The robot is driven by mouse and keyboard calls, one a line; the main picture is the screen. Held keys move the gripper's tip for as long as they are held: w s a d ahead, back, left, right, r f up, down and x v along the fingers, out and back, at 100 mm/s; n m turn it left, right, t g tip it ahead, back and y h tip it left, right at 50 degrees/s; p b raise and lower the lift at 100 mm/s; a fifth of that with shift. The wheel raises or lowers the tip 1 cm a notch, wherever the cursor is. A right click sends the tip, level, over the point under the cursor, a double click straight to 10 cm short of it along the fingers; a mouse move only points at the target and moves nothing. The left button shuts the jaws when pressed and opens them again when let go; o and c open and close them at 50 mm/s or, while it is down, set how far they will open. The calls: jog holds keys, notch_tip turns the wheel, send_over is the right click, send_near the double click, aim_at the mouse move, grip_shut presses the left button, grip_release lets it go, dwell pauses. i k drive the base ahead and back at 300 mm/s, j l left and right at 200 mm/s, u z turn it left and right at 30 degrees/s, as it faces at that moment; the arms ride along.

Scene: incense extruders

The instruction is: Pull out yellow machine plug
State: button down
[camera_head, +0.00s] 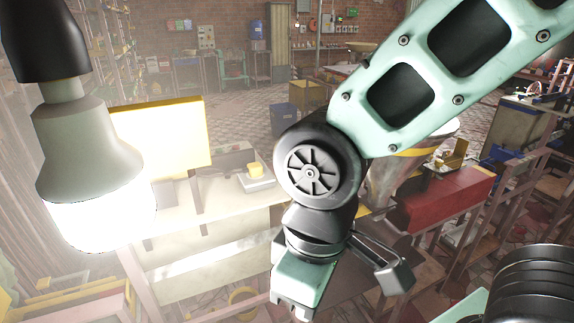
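My arm comes in from the top right and bends down at a round dark joint. My gripper (295,300) hangs at its end near the bottom middle, seen from behind. A large yellow panel or box (165,137), washed out by light, stands on the pale bench at left and may be part of the yellow machine. A smaller yellow thing (455,153) is at right behind the red box. I cannot make out any plug. My gripper is apart from both yellow things, and my arm hides part of the scene between them.
A bright hanging lamp (95,190) fills the left foreground. A red box (445,200) stands at right. A blue bin (285,120) is behind. Open checkered floor (225,115) lies farther back.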

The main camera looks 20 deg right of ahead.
aim_at(255, 170)
jog(key=i+l+u, duration=0.55)
jog(key=l+u, duration=0.15)
